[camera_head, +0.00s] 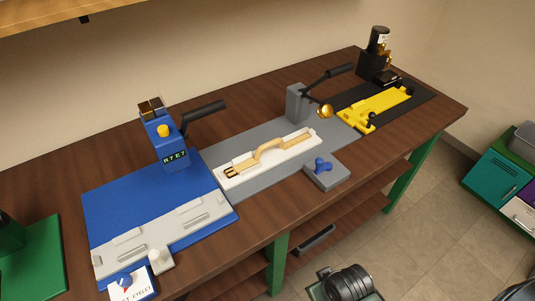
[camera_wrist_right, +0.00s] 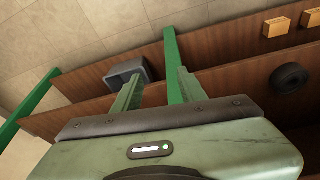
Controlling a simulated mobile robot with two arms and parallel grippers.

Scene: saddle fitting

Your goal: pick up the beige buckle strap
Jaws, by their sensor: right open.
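The beige buckle strap (camera_head: 270,149) lies along a white fixture block (camera_head: 308,148) in the middle of the bench in the head view. Its middle bows upward and a dark buckle (camera_head: 231,171) is at its left end. The block sits on a grey mat (camera_head: 258,188). My right gripper (camera_wrist_right: 156,82) shows in the right wrist view with its two green fingers apart and nothing between them. It is away from the strap, which is not in that view. My left gripper is not in view.
A blue press station (camera_head: 120,195) stands left of the strap. Behind and right are a black-handled lever (camera_head: 325,80) and a yellow fixture (camera_head: 375,107). A grey block with a blue knob (camera_head: 325,176) is in front. The wrist view shows wooden shelves (camera_wrist_right: 225,88) and a grey bin (camera_wrist_right: 127,72).

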